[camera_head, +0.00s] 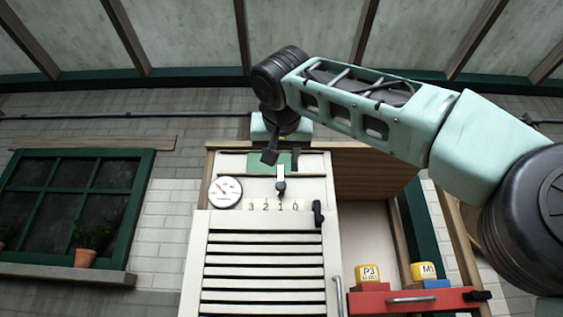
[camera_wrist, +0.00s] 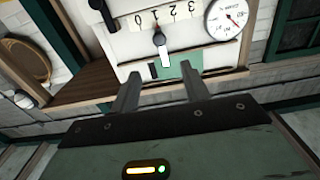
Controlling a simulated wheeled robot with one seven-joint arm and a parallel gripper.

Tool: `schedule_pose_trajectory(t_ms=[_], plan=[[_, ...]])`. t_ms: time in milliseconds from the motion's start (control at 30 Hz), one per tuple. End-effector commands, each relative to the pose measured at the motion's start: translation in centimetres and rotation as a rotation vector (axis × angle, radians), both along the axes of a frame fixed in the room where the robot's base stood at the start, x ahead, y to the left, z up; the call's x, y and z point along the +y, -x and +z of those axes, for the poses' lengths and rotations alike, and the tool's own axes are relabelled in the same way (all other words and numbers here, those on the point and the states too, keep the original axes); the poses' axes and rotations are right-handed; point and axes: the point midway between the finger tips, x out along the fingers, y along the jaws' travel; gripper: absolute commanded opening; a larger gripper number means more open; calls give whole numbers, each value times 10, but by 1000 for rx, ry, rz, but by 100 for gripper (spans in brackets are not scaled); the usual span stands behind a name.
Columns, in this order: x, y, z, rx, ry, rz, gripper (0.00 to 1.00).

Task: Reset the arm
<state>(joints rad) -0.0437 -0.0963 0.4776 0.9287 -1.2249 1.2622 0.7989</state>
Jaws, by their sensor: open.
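My arm reaches from the right across the head view, and my gripper (camera_head: 276,158) hangs in front of the upper part of a white cabinet (camera_head: 205,225). In the wrist view my gripper (camera_wrist: 160,82) shows two grey fingers set well apart, with nothing between them. The fingers point toward a white panel with a numbered scale, a small lever (camera_head: 281,183) and a round gauge (camera_head: 225,192). The lever also shows in the wrist view (camera_wrist: 160,42), beyond the fingertips. I cannot tell whether the fingers touch anything.
A black handle (camera_head: 318,213) sits right of the scale. Right of the cabinet, a red drawer or shelf (camera_head: 365,302) bears yellow blocks marked P3 (camera_head: 367,274) and M5 or similar (camera_head: 424,271). A green-framed window (camera_head: 85,205) with a potted plant (camera_head: 88,250) is at left.

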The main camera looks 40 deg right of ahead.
Motion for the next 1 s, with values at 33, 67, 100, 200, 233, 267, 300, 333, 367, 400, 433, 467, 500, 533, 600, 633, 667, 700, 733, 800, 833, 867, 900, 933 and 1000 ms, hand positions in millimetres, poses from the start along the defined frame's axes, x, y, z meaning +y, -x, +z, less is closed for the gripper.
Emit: schedule_pose_trajectory(t_ms=[33, 67, 100, 200, 233, 267, 300, 333, 367, 400, 433, 467, 500, 533, 600, 633, 667, 700, 733, 800, 833, 867, 900, 933, 1000], plan=[[2, 4, 0, -1, -1, 0, 46], [4, 6, 0, -1, -1, 1, 46], [5, 7, 0, -1, 0, 1, 46], [6, 10, 0, -1, -1, 0, 46], [6, 10, 0, -1, -1, 0, 46], [6, 10, 0, -1, -1, 0, 46], [6, 10, 0, -1, -1, 0, 46], [6, 10, 0, -1, -1, 0, 46], [6, 10, 0, -1, -1, 0, 46], [6, 10, 0, -1, -1, 0, 46], [6, 10, 0, -1, -1, 0, 46], [6, 10, 0, -1, -1, 0, 46], [6, 10, 0, -1, -1, -1, 46], [6, 9, 0, -1, -1, 0, 46], [6, 9, 0, -1, -1, 0, 46], [6, 9, 0, -1, -1, 0, 46], [6, 9, 0, -1, -1, -1, 46], [6, 9, 0, -1, -1, -1, 46], [6, 9, 0, -1, -1, 0, 46], [6, 9, 0, -1, -1, -1, 46], [7, 8, -2, 5, 2, 3, 46], [10, 5, -7, 17, 8, 12, 46], [16, -1, -15, 40, 19, 29, 46], [21, -6, -24, 66, 28, 46, 46], [39, -22, -52, 140, 60, 101, 46]])
